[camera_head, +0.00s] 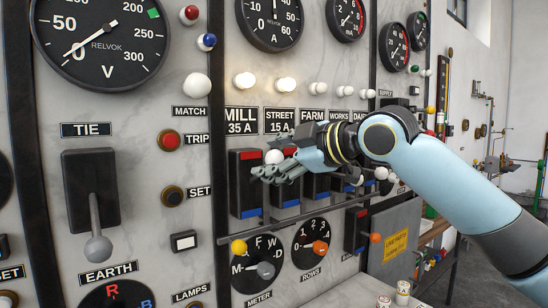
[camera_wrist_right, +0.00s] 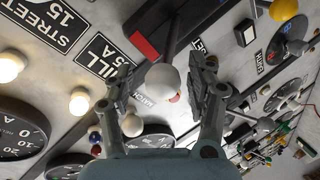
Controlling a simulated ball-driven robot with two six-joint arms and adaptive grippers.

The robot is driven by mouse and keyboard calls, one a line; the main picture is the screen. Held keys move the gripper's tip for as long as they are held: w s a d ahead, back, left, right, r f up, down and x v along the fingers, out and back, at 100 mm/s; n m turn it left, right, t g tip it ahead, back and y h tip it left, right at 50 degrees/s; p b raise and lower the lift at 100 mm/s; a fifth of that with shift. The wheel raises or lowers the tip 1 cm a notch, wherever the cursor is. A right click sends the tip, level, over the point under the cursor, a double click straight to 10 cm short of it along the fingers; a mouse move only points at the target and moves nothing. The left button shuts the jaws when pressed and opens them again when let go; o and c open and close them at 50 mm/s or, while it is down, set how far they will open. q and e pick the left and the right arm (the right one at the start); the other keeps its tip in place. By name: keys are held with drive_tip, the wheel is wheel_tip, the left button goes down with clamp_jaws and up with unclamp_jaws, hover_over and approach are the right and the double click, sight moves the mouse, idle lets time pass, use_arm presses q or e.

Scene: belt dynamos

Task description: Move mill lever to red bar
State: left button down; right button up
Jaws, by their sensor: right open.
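The mill switch is a tall black block (camera_head: 246,190) under the "MILL 35 A" plate (camera_head: 240,119), with a red bar (camera_head: 250,155) across its top. The mill lever's white ball knob (camera_head: 274,157) is in front of the block's right side, near the height of the red bar. My right gripper (camera_head: 278,170) is at this knob with its fingers open. In the right wrist view the knob (camera_wrist_right: 162,77) sits between the spread fingers (camera_wrist_right: 165,82), with a gap on each side; the red bar (camera_wrist_right: 146,46) shows beside it. My left gripper is out of view.
More switch blocks with red bars, such as the street one (camera_head: 285,188), stand close to the right, partly behind my right gripper. A horizontal rail (camera_head: 300,217) runs below. A yellow knob (camera_head: 239,247) and meter dial (camera_head: 258,264) are beneath the mill switch.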

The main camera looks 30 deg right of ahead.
wheel_tip(320, 180, up, 10)
drive_tip(key=shift+s+f, duration=0.1)
drive_tip(key=shift+f, duration=0.05)
drive_tip(key=shift+r, duration=0.25)
drive_tip(key=shift+f, duration=0.1)
drive_tip(key=shift+f, duration=0.1)
idle(0.4)
